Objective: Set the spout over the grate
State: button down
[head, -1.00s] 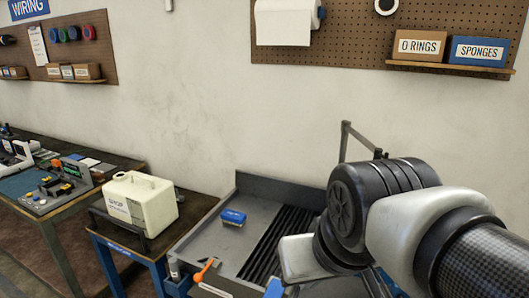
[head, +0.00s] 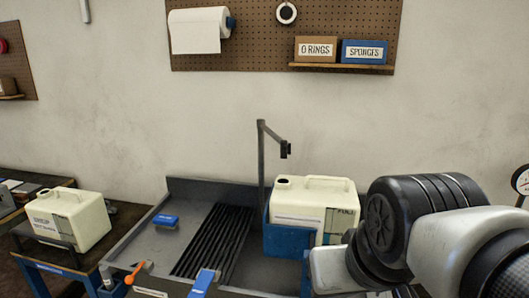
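A dark grey upright post with a short arm, which looks like the spout (head: 275,135), stands at the back of the grey wash tray (head: 150,228). Its dark tip hangs at the right end of the arm, above a cream jug (head: 340,192) in the picture. The grate (head: 213,240), a panel of black slats, lies in the tray left of the post. The spout tip shows to the right of the grate. My arm reaches in from the right, in front of the jug's right side. My gripper's fingers are not visible.
The cream jug sits in a blue holder (head: 285,238) right of the grate. A blue sponge-like block (head: 165,221) lies left of the grate. An orange lever (head: 135,273) and a blue-topped piece (head: 203,282) are at the front. Another cream jug (head: 68,219) stands on the left bench.

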aim_at(285, 148)
jog(key=l+z, duration=0.15)
jog(key=z, duration=0.2)
jog(key=i+l+z, duration=0.1)
jog(key=z, duration=0.25)
jog(key=i+l+z, duration=0.1)
jog(key=z, duration=0.3)
jog(key=l, duration=0.1)
